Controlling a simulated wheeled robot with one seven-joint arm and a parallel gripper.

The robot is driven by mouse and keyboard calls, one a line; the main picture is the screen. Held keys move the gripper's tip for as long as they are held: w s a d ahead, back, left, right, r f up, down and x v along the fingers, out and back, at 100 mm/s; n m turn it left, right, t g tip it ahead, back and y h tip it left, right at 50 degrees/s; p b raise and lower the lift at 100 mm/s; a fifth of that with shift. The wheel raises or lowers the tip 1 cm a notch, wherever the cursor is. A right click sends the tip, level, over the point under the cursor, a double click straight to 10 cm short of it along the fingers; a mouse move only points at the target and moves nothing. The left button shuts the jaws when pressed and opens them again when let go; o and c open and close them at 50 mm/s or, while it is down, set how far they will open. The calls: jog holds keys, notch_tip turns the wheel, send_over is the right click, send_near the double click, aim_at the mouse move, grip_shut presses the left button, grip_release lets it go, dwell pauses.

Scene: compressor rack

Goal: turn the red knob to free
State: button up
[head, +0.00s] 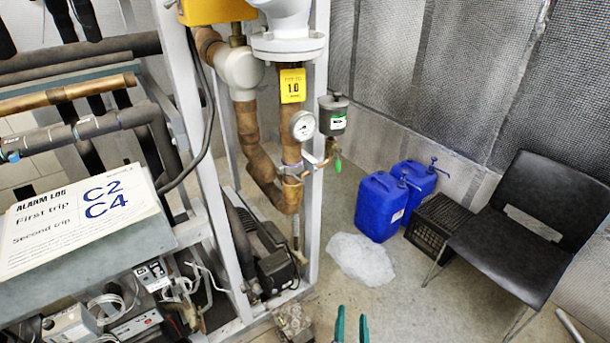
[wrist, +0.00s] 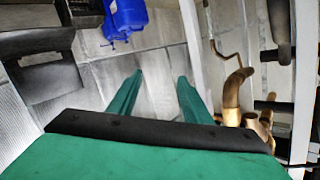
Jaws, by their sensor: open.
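I cannot make out a red knob in either view. My gripper (head: 352,326) shows at the bottom edge of the head view as two green fingertips, apart and empty, over the floor to the right of the rack. The rack (head: 318,150) has a white frame and carries pipes, a round gauge (head: 302,125) and a yellow tag (head: 292,86) reading 10. Small electrical boxes (head: 135,325) sit low at the left, their details too small to tell.
An alarm log sheet (head: 75,220) reading C2 and C4 lies on the left ledge. Blue jugs (head: 380,207), a black crate (head: 432,222) and a black chair (head: 510,250) stand at the right. A pale patch (head: 360,258) lies on the floor.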

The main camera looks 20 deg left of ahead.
jog(key=w+a+r+n+y, duration=0.3)
jog(key=w+r+n+y, duration=0.35)
jog(key=w+r, duration=1.9)
notch_tip(320, 180, up, 32)
jog(key=s+a+n+g+y, duration=0.2)
jog(key=n+g+y, duration=0.4)
jog(key=n+y, duration=0.15)
jog(key=s+a+r+n+g+y, duration=0.1)
jog(key=s+r+n+g, duration=0.25)
jog(key=s+r, duration=0.55)
jog(key=s+a+r+n+g+y, duration=0.1)
jog(key=s+r+n+g, duration=0.25)
jog(key=r, duration=0.85)
jog(key=a, duration=1)
jog(key=shift+w+t, duration=0.4)
jog(key=shift+w, duration=0.05)
jog(key=shift+r, duration=0.1)
jog(key=shift+c, duration=0.4)
